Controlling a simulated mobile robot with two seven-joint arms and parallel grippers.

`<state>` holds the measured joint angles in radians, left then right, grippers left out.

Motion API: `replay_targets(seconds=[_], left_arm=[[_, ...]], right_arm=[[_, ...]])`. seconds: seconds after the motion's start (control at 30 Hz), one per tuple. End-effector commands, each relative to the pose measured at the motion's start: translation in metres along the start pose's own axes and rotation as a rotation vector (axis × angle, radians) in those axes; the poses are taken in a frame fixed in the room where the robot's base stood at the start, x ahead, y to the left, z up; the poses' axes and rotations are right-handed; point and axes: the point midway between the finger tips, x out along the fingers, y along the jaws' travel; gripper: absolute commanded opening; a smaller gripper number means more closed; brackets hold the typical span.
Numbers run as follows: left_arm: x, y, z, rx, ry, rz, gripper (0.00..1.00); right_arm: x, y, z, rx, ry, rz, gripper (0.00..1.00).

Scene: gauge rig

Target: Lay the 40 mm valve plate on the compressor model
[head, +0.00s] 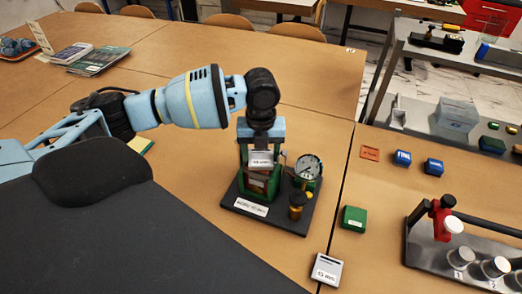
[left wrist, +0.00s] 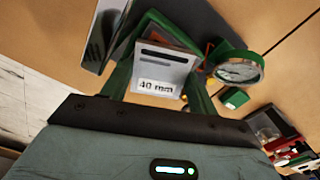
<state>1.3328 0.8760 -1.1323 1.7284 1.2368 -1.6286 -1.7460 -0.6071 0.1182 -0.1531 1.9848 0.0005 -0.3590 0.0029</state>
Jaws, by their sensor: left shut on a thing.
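The 40 mm valve plate (head: 261,160) is a light grey plate with a white label, and "40 mm" reads clearly on it in the left wrist view (left wrist: 163,70). My left gripper (head: 262,146) is shut on it, pointing down at the compressor model (head: 258,190). The model has a green frame, a dial gauge (head: 308,167) and a brass-coloured part on a black base. The plate is at the upper part of the green frame; I cannot tell whether it touches. The gripper hides the model's top. My right gripper is not in view.
Another grey labelled plate (head: 326,270) lies on the table in front of the model. A green box (head: 353,218) and two blue boxes stand to the right. A rack (head: 465,262) with a red clamp and several cups stands at the far right. The table behind is mostly clear.

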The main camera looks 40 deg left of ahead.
Motion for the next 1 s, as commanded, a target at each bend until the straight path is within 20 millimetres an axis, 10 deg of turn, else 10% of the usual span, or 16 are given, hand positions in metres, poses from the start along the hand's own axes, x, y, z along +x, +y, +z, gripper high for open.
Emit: replay_targets(seconds=[0.07,0.1,0.27,0.63,1.0], left_arm=[[0.001,0.0,0.0,0.0,0.0,-0.001,0.33],[0.001,0.0,0.0,0.0,-0.001,-0.001,0.65],[0.001,0.0,0.0,0.0,0.0,-0.001,0.85],[-0.005,0.0,0.0,0.0,0.0,-0.001,0.85],[-0.061,-0.001,0.0,0.001,-0.003,-0.003,0.85]], right_arm=[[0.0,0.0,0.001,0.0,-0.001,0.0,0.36],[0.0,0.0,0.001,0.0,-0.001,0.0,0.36],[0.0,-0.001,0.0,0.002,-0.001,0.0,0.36],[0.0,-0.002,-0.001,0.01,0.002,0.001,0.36],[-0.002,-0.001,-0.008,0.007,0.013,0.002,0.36]])
